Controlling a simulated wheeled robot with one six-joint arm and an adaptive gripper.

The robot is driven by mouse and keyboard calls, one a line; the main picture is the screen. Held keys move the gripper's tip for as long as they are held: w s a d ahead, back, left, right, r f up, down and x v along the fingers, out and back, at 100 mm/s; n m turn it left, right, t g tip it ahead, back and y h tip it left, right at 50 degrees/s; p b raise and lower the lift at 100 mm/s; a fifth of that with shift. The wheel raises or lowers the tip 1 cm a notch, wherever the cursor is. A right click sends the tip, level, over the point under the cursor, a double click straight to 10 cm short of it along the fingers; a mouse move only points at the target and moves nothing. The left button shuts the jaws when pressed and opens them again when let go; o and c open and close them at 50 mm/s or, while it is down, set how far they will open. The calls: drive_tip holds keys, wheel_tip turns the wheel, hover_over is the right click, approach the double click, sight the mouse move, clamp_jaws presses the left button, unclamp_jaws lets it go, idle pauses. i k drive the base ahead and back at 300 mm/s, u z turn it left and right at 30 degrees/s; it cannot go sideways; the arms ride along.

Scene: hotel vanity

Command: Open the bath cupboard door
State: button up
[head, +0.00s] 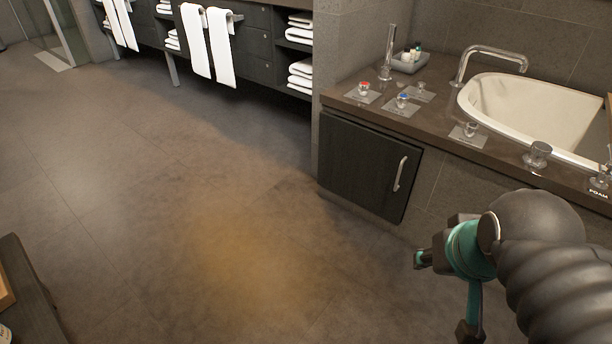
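The bath cupboard door (362,166) is a dark wood-grain panel set in the side of the bath surround. It looks shut, flush with the wall around it. A silver vertical bar handle (400,174) sits near its right edge. My gripper (442,297) is at the lower right, in front of and below the door, apart from the handle. Its two fingers are spread apart, with nothing seen between them. Part of it is hidden by my own arm.
The bath deck (440,133) above the door carries taps, a small tray (408,62) and the white tub (530,108). Vanity shelves with towels (222,45) stand at the back. A dark furniture edge (30,300) is at lower left. The floor (200,220) between is clear.

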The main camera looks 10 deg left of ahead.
sight(375, 171)
drive_tip(key=u, duration=0.15)
drive_tip(key=k, duration=0.65)
drive_tip(key=z, duration=0.65)
drive_tip(key=i, duration=1.3)
drive_tip(key=u, duration=0.65)
